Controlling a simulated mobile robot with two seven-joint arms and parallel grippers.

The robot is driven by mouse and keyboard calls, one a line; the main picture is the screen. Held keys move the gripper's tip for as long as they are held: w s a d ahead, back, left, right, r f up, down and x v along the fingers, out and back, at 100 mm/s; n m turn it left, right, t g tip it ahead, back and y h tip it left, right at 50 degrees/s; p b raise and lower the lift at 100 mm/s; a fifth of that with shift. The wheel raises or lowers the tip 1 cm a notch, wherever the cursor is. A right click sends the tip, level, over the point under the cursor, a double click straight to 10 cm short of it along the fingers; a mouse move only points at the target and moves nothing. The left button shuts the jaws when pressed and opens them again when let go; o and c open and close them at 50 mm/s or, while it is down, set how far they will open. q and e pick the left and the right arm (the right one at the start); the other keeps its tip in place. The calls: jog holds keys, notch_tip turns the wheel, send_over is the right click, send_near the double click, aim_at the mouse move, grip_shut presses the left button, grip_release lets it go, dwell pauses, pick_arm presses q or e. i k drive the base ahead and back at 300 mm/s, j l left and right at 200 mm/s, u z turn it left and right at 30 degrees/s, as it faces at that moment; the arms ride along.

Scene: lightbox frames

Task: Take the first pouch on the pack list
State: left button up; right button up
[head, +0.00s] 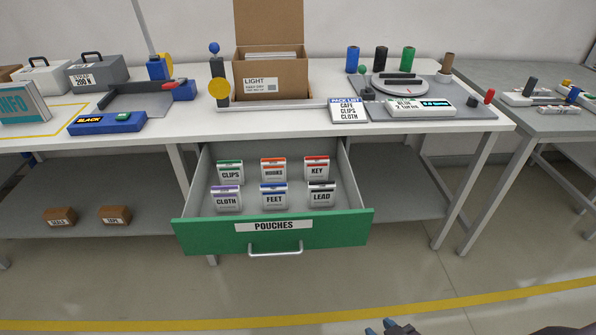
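The pack list card (348,111) lies on the bench top. Its first line is small and looks like "CAFE"; "CLIPS" and "CLOTH" stand below it. The green-fronted drawer (200,239), labelled POUCHES, is pulled open. Its back row holds the CLIPS pouch (230,174), HOOKS pouch (273,171) and KEY pouch (317,169). Its front row holds the CLOTH pouch (227,201), FEET pouch (274,198) and LEAD pouch (321,196). My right gripper (390,327) barely shows at the bottom edge, below and right of the drawer; its opening is unclear. My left gripper is out of view.
An open LIGHT carton (271,78) stands on the bench behind the drawer. A grey board with a round turntable (399,84) is to its right. The floor in front of the drawer is clear.

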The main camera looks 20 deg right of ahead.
aim_at(230, 173)
jog(key=i+l+u, duration=0.15)
jog(key=l+u, duration=0.15)
jog(key=l, duration=0.6)
jog(key=i+l+u, duration=0.1)
jog(key=l+u, duration=0.2)
jog(key=l, duration=0.6)
